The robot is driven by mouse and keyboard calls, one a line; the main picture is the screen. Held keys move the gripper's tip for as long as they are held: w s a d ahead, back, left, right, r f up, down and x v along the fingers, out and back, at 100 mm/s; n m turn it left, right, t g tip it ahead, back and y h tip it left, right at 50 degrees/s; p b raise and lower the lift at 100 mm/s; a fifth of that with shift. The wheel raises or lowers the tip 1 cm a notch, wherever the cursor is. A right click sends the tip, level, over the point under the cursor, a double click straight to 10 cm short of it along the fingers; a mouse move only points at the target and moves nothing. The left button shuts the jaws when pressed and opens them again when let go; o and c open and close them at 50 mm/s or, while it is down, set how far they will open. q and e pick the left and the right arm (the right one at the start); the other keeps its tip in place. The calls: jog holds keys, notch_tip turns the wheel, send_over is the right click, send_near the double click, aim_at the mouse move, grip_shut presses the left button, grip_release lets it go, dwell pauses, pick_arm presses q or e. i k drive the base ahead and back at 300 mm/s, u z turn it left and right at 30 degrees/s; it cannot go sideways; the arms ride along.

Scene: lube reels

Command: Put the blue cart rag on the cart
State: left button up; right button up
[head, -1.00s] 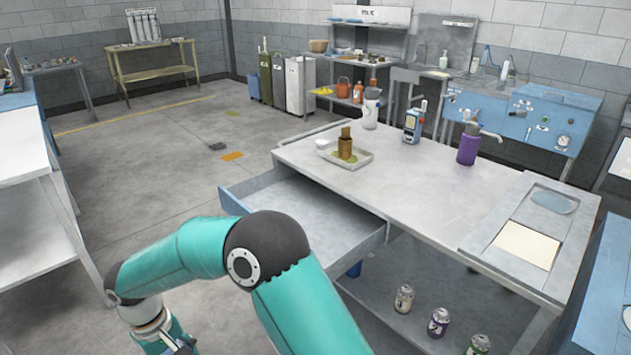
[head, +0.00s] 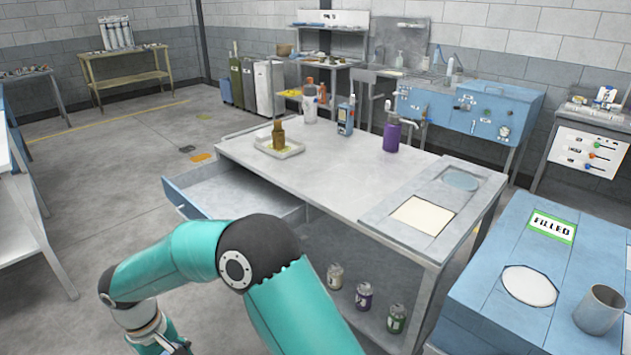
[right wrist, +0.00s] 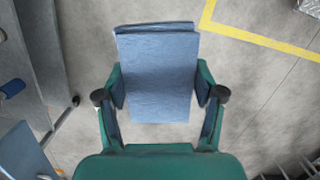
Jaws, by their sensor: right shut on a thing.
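In the right wrist view, my right gripper (right wrist: 160,97) is shut on a folded blue rag (right wrist: 158,65). The rag hangs flat between the two fingers, above the grey floor. I cannot tell for certain which piece of furniture is the cart; a grey-topped table (head: 330,190) with an open drawer stands in the middle.
A tray (head: 290,151) with a brown bottle, a blue device (head: 345,118) and a purple container (head: 391,136) stand on the table. Cans stand on its lower shelf. A blue bench (head: 480,285) with a FILLED label and a metal cup (head: 599,309) is at right.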

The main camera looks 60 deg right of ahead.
aim_at(338, 179)
jog(key=z, duration=1.25)
jog(key=i, duration=0.95)
jog(key=z, duration=0.2)
